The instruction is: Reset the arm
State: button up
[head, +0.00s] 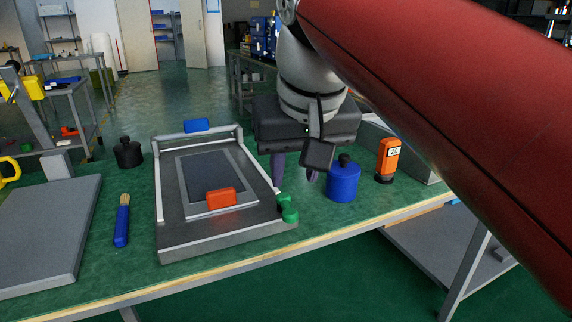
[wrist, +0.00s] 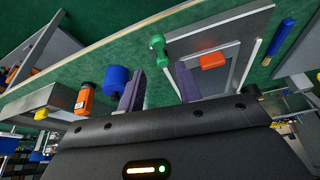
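My gripper (head: 295,178) hangs pointing down over the bench (head: 130,270), behind the blue lidded pot and to the right of the grey press frame. Its two purple fingers are apart with nothing visible between them; the wrist view also shows this gap (wrist: 160,86). The arm reaches in from the upper right of the head view. The press frame (head: 170,225) carries a dark plate, an orange block (head: 221,197) and a blue block (head: 197,125) on its rear bar. A green knobbed piece (head: 288,207) is at its right front corner.
The blue pot (head: 343,184) and an orange device (head: 388,158) stand close to the gripper's right. A blue-handled brush (head: 122,222), a black knobbed weight (head: 127,152) and a grey slab (head: 40,235) are to the left. The bench's front edge runs below.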

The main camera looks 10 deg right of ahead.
jog(key=s+d+f, duration=0.2)
jog(key=f, duration=0.6)
jog(key=s+d+f+m, duration=0.1)
jog(key=s+d+f, duration=0.2)
jog(key=f, duration=0.4)
jog(key=s+d+f+t, duration=0.1)
jog(key=s+d+f, duration=0.1)
jog(key=f, duration=0.6)
jog(key=shift+s+d+f+h, duration=0.3)
jog(key=shift+d, duration=0.4)
